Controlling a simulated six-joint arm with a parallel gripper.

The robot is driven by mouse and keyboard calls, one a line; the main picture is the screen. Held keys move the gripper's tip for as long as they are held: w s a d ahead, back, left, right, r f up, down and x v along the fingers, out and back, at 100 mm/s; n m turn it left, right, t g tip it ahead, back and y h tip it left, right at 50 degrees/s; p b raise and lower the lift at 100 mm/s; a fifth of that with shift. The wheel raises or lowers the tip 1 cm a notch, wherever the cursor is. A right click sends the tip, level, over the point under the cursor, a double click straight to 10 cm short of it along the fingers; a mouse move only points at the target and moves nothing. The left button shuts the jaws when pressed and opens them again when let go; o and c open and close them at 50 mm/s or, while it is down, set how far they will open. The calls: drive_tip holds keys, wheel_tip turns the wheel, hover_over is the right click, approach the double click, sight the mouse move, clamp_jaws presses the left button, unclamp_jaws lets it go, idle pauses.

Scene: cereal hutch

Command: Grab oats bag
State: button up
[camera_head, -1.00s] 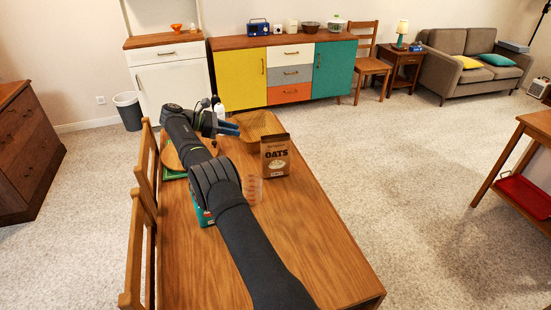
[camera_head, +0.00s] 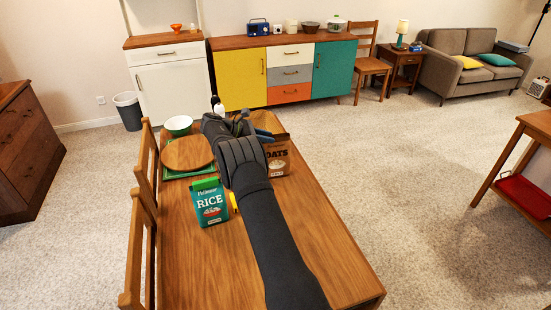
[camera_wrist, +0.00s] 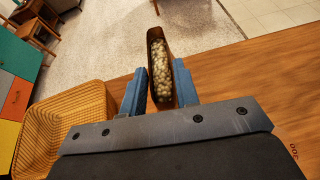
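The oats bag (camera_head: 278,158) is a brown upright bag on the table, partly hidden behind my arm in the head view. In the wrist view I look down into its open top, full of pale pieces (camera_wrist: 159,68). My gripper (camera_wrist: 160,88) has its blue fingers apart, one on each side of the bag. I cannot tell whether they touch it. In the head view the gripper (camera_head: 262,134) is at the bag's upper left, mostly hidden by my arm.
A teal rice bag (camera_head: 209,203) stands on the table (camera_head: 190,265) left of my arm. A woven basket (camera_wrist: 68,108) lies left of the gripper. The table's right front is clear.

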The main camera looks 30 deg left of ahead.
drive_tip(key=shift+x, duration=1.2)
clamp_jaws()
idle(0.4)
